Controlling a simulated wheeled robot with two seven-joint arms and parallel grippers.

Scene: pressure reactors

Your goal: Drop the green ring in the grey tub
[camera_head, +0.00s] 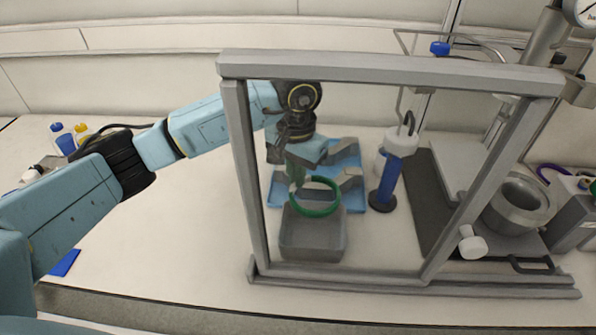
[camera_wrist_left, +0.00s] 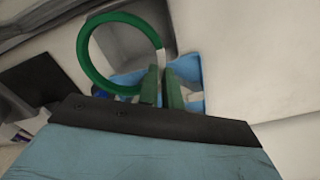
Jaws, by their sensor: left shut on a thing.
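The green ring (camera_head: 335,208) is held by my left gripper (camera_head: 297,178) above the back part of the grey tub (camera_head: 312,245) in the head view. The tub stands behind the front frame and its visible inside looks empty. In the left wrist view the ring (camera_wrist_left: 90,70) stands out to the left of the finger tips, with a pale patch near the grip. The left gripper (camera_wrist_left: 162,82) is shut on the ring's edge there. The tub (camera_wrist_left: 125,42) shows partly through and behind the ring. My right gripper is in neither view.
A grey frame (camera_head: 390,70) stands around the tub, with uprights on both sides. A blue tray (camera_head: 275,190) with grey parts lies behind the tub. A blue cylinder on a dark base (camera_head: 390,180) stands right of it. A metal vessel (camera_head: 518,205) is farther right.

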